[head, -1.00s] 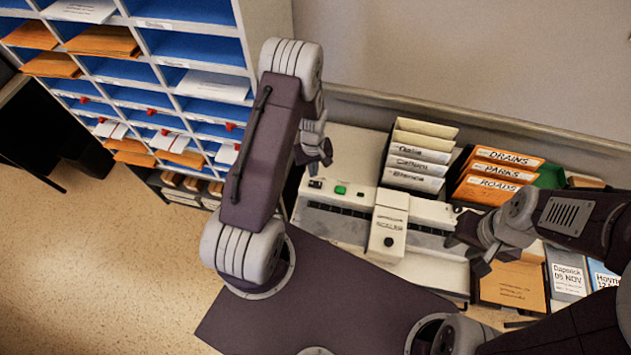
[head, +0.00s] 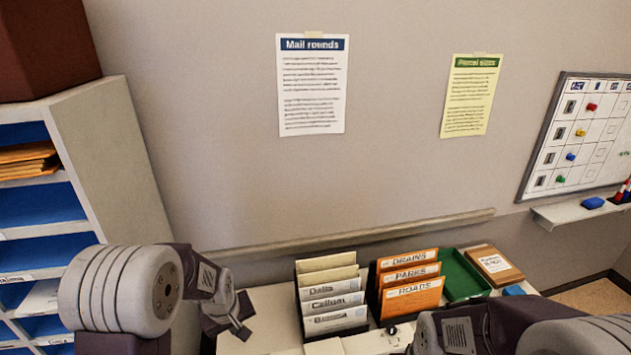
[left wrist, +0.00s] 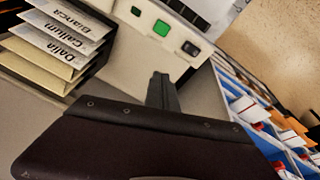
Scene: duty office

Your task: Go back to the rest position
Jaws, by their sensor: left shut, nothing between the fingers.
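My left gripper (head: 237,320) is at the lower left of the head view, in front of the wall and beside the folder rack. Its fingers are together with nothing between them; they also show in the left wrist view (left wrist: 162,92). They are near a pale machine (left wrist: 205,62) with green buttons, apart from the folders. My right arm comes in at the lower right of the head view; its gripper is not visible there.
A rack of folders (head: 332,290) and orange folders (head: 411,276) stand on the counter, beside a green tray (head: 462,277). A blue pigeonhole cabinet (head: 125,170) is at left. Posters (head: 312,85) and a whiteboard (head: 585,135) hang on the wall.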

